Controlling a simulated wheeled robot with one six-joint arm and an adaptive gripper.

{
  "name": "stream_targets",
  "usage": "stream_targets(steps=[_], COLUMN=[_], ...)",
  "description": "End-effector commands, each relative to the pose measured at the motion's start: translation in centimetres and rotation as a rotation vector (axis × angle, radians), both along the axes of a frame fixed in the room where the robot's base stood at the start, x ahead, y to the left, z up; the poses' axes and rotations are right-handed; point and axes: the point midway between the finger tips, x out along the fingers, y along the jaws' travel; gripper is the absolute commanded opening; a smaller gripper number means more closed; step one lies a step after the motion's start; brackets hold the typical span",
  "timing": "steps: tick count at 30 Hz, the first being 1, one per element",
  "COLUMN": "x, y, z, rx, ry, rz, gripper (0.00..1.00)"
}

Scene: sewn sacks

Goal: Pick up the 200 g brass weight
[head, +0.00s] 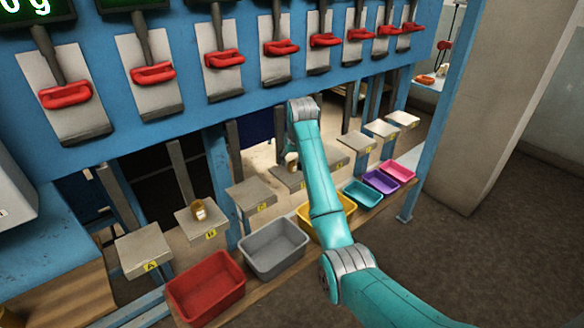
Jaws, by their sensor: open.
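A small brass-coloured piece (199,210) with a pale face stands on the grey platform marked B (222,229). A second small tan or brass-coloured piece (291,160) shows on a platform further right, close beside my teal arm and partly hidden by it. No gram marking can be read on either, so I cannot tell which is the 200 g weight. My arm reaches up from the lower right to a grey joint in the middle. My gripper is not visible, hidden behind the arm or out of frame.
Platform A (143,252) looks empty. Red (207,312), grey (274,270), yellow, teal (361,204), purple (390,187) and pink (401,172) bins stand along the front. Red-handled clamps (152,76) hang from the blue frame (100,160) above. Floor at right (500,270) is clear.

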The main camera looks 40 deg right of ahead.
Motion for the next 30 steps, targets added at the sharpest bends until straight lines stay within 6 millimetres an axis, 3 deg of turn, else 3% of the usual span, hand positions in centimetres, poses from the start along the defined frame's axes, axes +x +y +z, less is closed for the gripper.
stream_targets(steps=[7, 17, 24, 30], x=[1.7, 1.9, 1.9, 1.9], y=[-0.4, -0.6, -0.6, -0.6], z=[-2.9, -3.5, -3.5, -3.4], rx=[0.001, 0.000, 0.000, 0.000], ry=[0.003, 0.001, 0.001, 0.000], rz=[0.000, 0.000, 0.000, 0.000], gripper=[0.60, 0.60, 0.03, 0.00])
